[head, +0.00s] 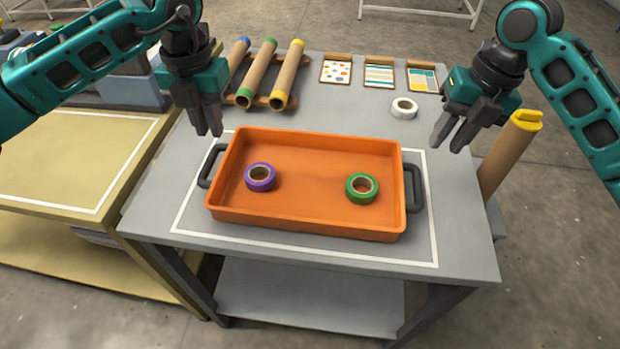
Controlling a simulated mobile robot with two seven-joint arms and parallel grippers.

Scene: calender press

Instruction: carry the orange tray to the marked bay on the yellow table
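The orange tray (310,146) sits on the grey table (455,225) inside a white outline. It has a dark handle at its left end (208,166) and another at its right end (413,188). A purple tape roll (260,184) and a green tape roll (362,196) lie in it. My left gripper (208,130) is above the left handle, apart from it, and looks open with a narrow gap. My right gripper (448,145) is above and right of the right handle, open and empty. The yellow table (70,160) is at the left with a white-outlined bay.
Several cardboard tubes (258,72) lie on a rack at the grey table's back. A white tape roll (404,107) and pattern cards (380,74) lie at the back right. A yellow-capped tube (508,155) stands at the right. The visible marked bay is clear.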

